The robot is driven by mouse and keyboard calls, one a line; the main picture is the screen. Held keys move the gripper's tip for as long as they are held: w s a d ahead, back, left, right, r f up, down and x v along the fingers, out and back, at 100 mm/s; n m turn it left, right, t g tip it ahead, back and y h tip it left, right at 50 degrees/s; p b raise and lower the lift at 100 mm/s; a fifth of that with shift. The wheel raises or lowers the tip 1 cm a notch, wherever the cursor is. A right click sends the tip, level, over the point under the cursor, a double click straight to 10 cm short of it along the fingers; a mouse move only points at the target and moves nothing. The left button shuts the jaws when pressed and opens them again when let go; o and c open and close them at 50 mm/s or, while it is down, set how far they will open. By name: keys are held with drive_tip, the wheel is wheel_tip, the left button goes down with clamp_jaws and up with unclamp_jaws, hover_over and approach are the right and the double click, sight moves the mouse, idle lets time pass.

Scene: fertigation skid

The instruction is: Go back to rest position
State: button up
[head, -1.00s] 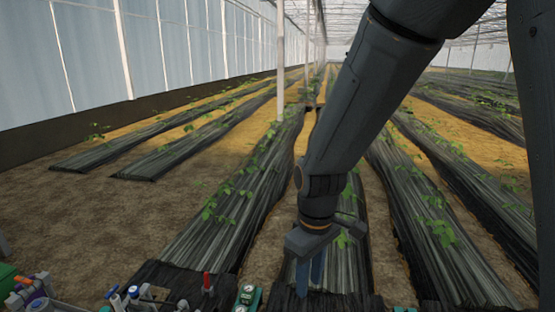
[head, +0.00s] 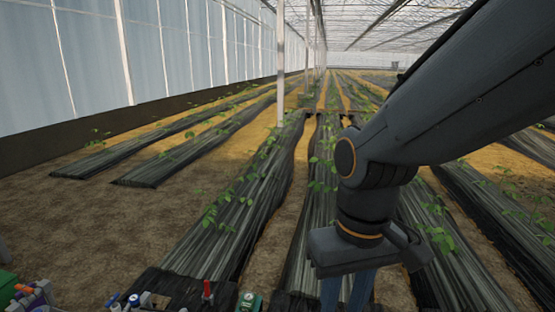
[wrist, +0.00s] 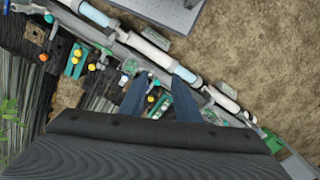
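My gripper (head: 346,296) hangs downward at the lower right of the head view, with its two blue fingers cut off by the bottom edge. In the wrist view the gripper's (wrist: 159,78) fingers stand apart with nothing held between them. The fertigation skid lies below them, apart from the fingertips as far as I can tell. Its white and light-blue pipe (wrist: 150,52) runs diagonally across the wrist view. A red-handled valve (head: 207,288) and a green device with a round dial (head: 249,301) show at the bottom of the head view.
Several plant rows under black film (head: 236,220) stretch away ahead. A white post (head: 280,65) stands among them, and a pale greenhouse wall (head: 75,60) is at the left. A grey plate (wrist: 170,10) lies beyond the pipe. Bare soil (head: 110,225) is open at left.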

drive_tip(key=d+r+m+p, duration=0.3)
drive_tip(key=d+r+p, duration=0.6)
drive_tip(key=p, duration=0.8)
drive_tip(key=shift+s+r+h+p, duration=0.15)
drive_tip(key=shift+r+h+p, duration=0.2)
drive_tip(key=shift+r, duration=0.35)
drive_tip(key=shift+d, duration=0.15)
